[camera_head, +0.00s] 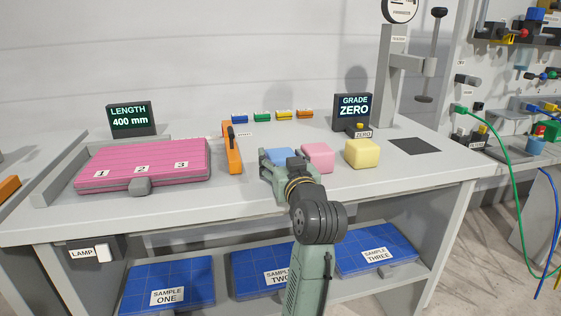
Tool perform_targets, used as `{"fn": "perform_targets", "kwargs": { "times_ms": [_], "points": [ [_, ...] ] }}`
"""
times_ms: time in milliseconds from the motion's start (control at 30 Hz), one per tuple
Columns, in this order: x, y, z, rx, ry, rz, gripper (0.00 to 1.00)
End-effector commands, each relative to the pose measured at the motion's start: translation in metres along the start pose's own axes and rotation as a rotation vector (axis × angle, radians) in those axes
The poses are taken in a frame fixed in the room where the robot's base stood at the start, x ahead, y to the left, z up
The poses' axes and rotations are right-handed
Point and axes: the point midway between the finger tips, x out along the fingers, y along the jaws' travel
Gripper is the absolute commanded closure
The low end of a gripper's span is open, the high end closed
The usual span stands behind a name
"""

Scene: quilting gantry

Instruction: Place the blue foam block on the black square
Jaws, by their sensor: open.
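The blue foam block (283,154) sits on the bench to the left of the pink block. My gripper (274,156) is open at the blue block, and its fingers and wrist cover the block's front and lower part. I cannot tell whether the fingers touch it or stand around it. The black square (414,146) lies flat on the bench at the right and is bare.
A pink block (318,157) stands close to the right of my gripper, with a yellow block (362,153) beyond. An orange tool (232,150) lies left. The GRADE display (353,112) and a gauge stand (392,75) are behind. Blue sample boards (375,248) lie below.

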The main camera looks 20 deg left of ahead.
Motion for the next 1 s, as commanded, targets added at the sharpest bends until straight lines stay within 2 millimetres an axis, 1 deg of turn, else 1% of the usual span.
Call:
{"fn": "perform_targets", "kwargs": {
  "times_ms": [33, 100, 367, 600, 633, 667, 867, 1000],
  "points": [
    [0.0068, 0.0, -0.0011, 0.002, -0.001, -0.001, 0.37],
    [0.0129, 0.0002, -0.0003, 0.002, -0.001, 0.0, 0.37],
    [0.0157, 0.0005, 0.0001, 0.001, 0.001, 0.002, 0.37],
    [0.0156, 0.0005, 0.0001, 0.001, 0.001, 0.001, 0.52],
    [0.0155, 0.0005, 0.0001, 0.001, 0.001, 0.001, 0.52],
    [0.0155, 0.0005, 0.0001, 0.001, 0.001, 0.001, 0.55],
    [0.0155, 0.0005, -0.0007, 0.001, 0.002, 0.001, 0.55],
    [0.0155, 0.0006, -0.0084, 0.0, 0.003, 0.002, 0.55]
  ]
}}
